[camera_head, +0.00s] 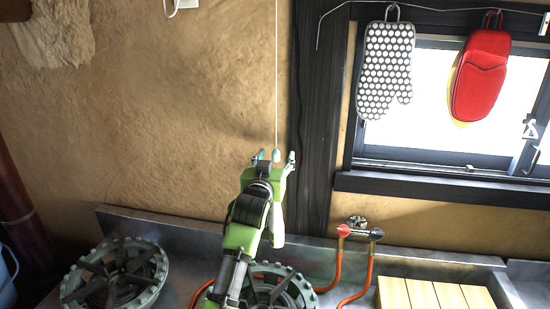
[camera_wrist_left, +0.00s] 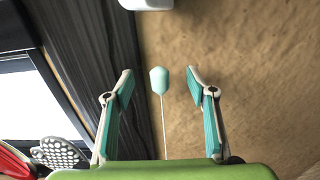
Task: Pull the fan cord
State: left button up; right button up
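The fan cord (camera_head: 277,75) hangs as a thin white line in front of the clay wall and ends in a small pale teal pull knob (camera_head: 276,155). My left gripper (camera_head: 275,158) reaches up from below, with its fingers spread on both sides of the knob in the head view. In the left wrist view the gripper (camera_wrist_left: 159,84) is open, and the knob (camera_wrist_left: 158,80) shows between the fingertips with a gap on each side. The cord (camera_wrist_left: 164,125) runs down the picture from it. How far the knob lies in depth is hard to tell. My right gripper is not in view.
A dark wooden post (camera_head: 318,120) stands just right of the cord. A dotted mitt (camera_head: 386,70) and a red mitt (camera_head: 481,75) hang before the window. Below are burners (camera_head: 115,278), a valve with orange hoses (camera_head: 358,229) and a slatted wooden board (camera_head: 435,294).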

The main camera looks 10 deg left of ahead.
pick_arm(q)
jog(key=shift+o, duration=1.3)
jog(key=shift+r, duration=0.1)
